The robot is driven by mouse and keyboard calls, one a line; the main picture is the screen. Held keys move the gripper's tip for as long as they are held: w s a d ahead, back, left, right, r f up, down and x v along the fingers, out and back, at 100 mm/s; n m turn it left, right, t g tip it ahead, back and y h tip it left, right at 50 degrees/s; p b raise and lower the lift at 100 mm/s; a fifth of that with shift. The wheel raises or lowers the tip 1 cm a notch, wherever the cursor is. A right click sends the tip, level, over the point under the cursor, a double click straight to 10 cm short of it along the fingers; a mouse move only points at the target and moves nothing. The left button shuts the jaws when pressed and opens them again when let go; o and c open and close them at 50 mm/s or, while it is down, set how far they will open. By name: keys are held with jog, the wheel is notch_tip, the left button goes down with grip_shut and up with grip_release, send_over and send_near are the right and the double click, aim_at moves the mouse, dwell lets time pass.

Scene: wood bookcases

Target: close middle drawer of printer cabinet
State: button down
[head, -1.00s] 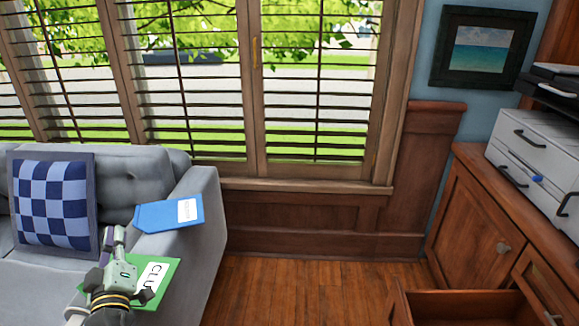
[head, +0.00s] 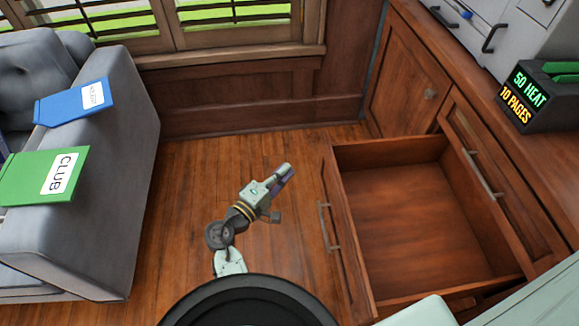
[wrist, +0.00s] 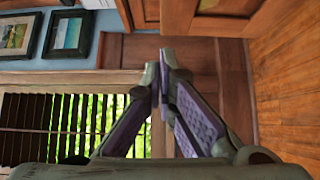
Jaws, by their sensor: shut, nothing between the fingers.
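The wooden printer cabinet (head: 405,55) runs along the right. One of its drawers (head: 420,215) is pulled far out and looks empty inside. Its front panel faces left and carries a metal handle (head: 328,228). My gripper (head: 288,170) is shut and empty over the floor, left of the open drawer's front and apart from it. In the wrist view my gripper (wrist: 160,75) shows its purple finger pads meeting at the tips. A closed front with a handle (head: 482,175) shows above the open drawer. What lies beneath the open drawer is mostly hidden.
A grey sofa (head: 105,215) with blue (head: 65,108) and green (head: 25,180) pennants stands at left. A printer (head: 490,30) and a lit display box (head: 535,95) sit on the cabinet top. Bare wood floor (head: 190,180) lies between sofa and drawer.

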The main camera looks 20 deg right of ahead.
jog(key=p, duration=0.1)
send_near(324, 143)
jog(key=w, duration=0.3)
jog(key=shift+s+d+r+p, duration=0.1)
jog(key=shift+d+p, duration=0.1)
jog(key=shift+d, duration=0.5)
jog(key=shift+s+d+f+p, duration=0.1)
jog(key=shift+s+d+p, duration=0.1)
jog(key=shift+d, duration=0.45)
jog(key=shift+s+d+r+p, duration=0.1)
jog(key=shift+d+p, duration=0.1)
jog(key=shift+d, duration=0.5)
